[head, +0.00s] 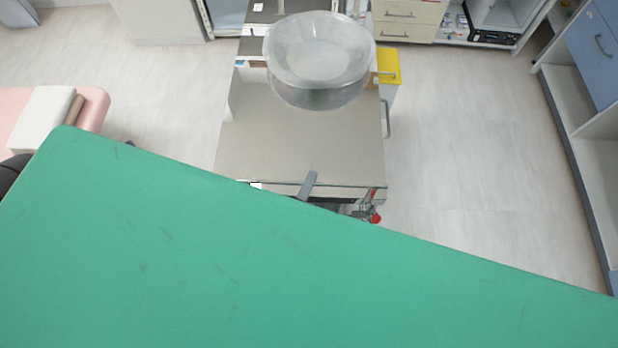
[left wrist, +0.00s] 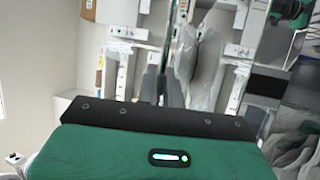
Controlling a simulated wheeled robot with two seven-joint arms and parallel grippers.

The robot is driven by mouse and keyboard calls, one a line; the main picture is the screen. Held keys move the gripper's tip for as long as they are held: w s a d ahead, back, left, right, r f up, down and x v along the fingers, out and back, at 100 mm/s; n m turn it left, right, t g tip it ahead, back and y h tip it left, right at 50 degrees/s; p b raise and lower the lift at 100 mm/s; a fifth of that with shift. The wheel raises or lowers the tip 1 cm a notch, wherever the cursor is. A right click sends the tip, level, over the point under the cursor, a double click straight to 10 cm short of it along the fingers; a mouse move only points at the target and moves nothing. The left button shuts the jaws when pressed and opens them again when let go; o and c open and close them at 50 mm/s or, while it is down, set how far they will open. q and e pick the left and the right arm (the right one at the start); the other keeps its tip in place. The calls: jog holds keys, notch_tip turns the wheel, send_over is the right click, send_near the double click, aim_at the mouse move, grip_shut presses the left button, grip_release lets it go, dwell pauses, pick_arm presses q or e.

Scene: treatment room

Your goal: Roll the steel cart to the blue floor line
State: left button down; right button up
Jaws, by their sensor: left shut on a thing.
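The steel cart (head: 300,150) stands straight ahead in the head view, with its bare grey top toward me and a large clear, shiny bowl (head: 318,62) at its far part. A grey finger of my left gripper (head: 308,186) shows at the cart's near edge, by the rail there. The left gripper is shut on this near rail, though the grip itself is mostly hidden. In the left wrist view its fingers (left wrist: 160,85) look close together. The cart's lower part is hidden. The blue floor line is not in sight. My right gripper is not in view.
A pink padded couch (head: 92,108) with a white cloth (head: 42,118) stands at the left. A yellow bin (head: 389,66) is beside the cart's far right. Drawers (head: 408,18) line the back and blue-fronted cabinets (head: 597,50) the right. Pale floor (head: 470,150) is clear right of the cart.

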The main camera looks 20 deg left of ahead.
pick_arm(q)
jog(key=c, duration=1.5)
grip_release()
jog(key=shift+c, duration=0.2)
jog(key=b+v, duration=0.4)
jog(key=v, duration=1)
jog(key=shift+b, duration=0.4)
jog(key=shift+w+f, duration=0.1)
jog(key=shift+f, duration=0.05)
